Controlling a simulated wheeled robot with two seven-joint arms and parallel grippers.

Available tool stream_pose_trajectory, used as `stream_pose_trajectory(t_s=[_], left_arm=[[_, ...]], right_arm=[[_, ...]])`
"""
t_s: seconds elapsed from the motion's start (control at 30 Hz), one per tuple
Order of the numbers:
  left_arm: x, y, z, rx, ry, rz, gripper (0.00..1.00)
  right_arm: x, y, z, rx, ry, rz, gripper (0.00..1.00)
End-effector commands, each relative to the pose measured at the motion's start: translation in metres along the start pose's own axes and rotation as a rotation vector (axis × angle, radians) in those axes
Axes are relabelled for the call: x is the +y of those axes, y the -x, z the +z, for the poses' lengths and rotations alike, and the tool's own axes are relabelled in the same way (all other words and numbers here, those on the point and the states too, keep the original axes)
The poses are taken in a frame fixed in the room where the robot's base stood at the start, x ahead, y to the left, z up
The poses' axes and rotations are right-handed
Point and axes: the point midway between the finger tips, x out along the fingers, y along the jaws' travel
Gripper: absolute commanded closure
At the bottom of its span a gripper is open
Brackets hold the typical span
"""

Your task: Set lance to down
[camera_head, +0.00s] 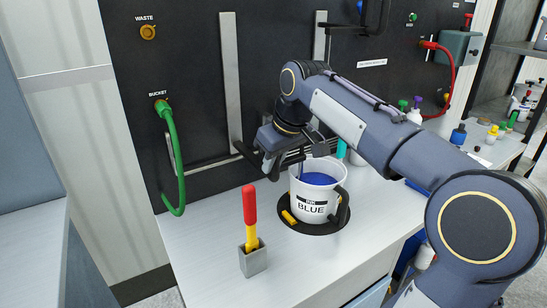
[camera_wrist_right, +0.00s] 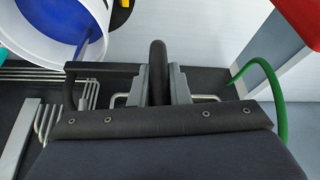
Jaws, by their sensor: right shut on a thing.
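My right gripper (camera_head: 268,163) is shut on a black handle bar (camera_head: 245,153) in front of the dark panel, left of and behind the bucket. In the right wrist view the gripper fingers (camera_wrist_right: 160,88) clasp a thick black grip (camera_wrist_right: 158,62), joined to a thinner black rod at its left. I take this to be the lance handle. A thin tube (camera_head: 302,163) seems to run down into the bucket; its end is hidden. The white bucket (camera_head: 312,209) marked BLUE holds blue paint (camera_head: 318,179). My left gripper is not in view.
Vertical metal rails (camera_head: 230,80) run up the panel. A green hose (camera_head: 172,140) hangs at the BUCKET port. A red-and-yellow tool (camera_head: 250,207) stands in a grey holder (camera_head: 253,259) on the counter. The black ring (camera_head: 328,228) lies under the bucket.

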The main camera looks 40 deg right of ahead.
Motion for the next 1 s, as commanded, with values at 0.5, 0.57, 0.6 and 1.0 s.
stream_pose_trajectory(t_s=[0.5,0.57,0.6,1.0], left_arm=[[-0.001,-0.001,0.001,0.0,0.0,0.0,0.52],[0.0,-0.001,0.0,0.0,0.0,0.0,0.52],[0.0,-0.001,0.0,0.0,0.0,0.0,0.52],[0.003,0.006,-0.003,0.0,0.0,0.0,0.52]], right_arm=[[-0.001,-0.005,0.003,-0.014,0.003,-0.002,0.62],[-0.001,-0.005,0.003,-0.012,0.003,-0.002,0.62],[-0.001,-0.005,0.003,-0.012,0.003,-0.002,0.62],[-0.001,0.026,0.0,-0.005,0.002,-0.001,0.62]])
